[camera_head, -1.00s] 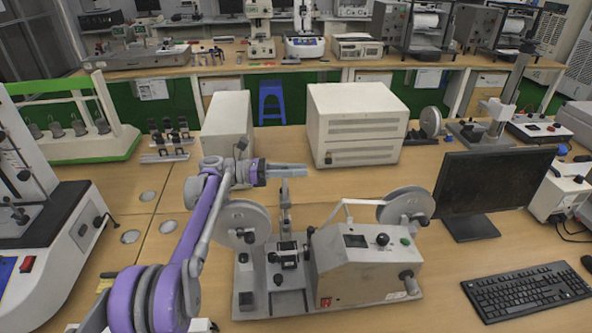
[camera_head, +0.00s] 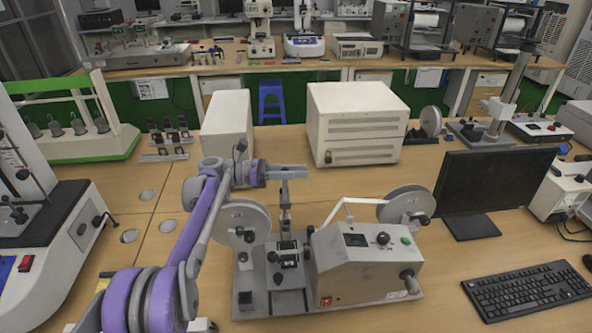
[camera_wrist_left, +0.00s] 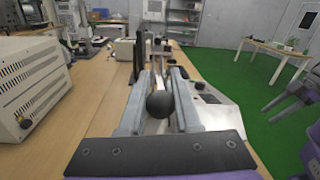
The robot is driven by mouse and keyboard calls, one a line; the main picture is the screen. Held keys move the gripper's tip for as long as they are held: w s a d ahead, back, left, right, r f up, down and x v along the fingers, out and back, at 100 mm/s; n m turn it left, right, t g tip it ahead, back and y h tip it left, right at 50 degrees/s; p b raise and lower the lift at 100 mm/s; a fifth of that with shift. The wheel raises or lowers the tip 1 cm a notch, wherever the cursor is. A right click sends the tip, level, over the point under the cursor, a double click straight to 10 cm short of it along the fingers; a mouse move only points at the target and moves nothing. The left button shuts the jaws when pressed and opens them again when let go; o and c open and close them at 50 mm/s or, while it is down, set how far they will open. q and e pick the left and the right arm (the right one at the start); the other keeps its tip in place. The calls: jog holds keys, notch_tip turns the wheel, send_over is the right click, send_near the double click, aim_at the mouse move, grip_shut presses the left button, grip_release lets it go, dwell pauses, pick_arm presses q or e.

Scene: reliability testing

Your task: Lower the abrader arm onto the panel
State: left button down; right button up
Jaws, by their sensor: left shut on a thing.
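The abrader, a beige tabletop machine (camera_head: 365,265) with two grey discs, stands in the middle of the near table. Its upright abrader arm (camera_head: 285,198) rises over the small dark holder area (camera_head: 288,250) at the machine's left. I cannot clearly make out the panel there. My left gripper (camera_head: 290,172) is shut on the top of the abrader arm. In the left wrist view, a round black knob (camera_wrist_left: 160,104) sits between the two grey fingers, and the arm runs away behind it. My right gripper is not in view.
A black monitor (camera_head: 492,188) and keyboard (camera_head: 528,290) are at the right. Two beige boxes, one large (camera_head: 358,125) and one narrower (camera_head: 228,128), stand behind the machine.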

pick_arm(q)
jog(key=s+d+f+m+b, duration=0.2)
jog(key=s+f+m+b, duration=0.3)
jog(key=s, duration=0.7)
jog(key=shift+s+d+f+b, duration=0.3)
jog(key=shift+f+b, duration=0.4)
jog(key=shift+f, duration=0.7)
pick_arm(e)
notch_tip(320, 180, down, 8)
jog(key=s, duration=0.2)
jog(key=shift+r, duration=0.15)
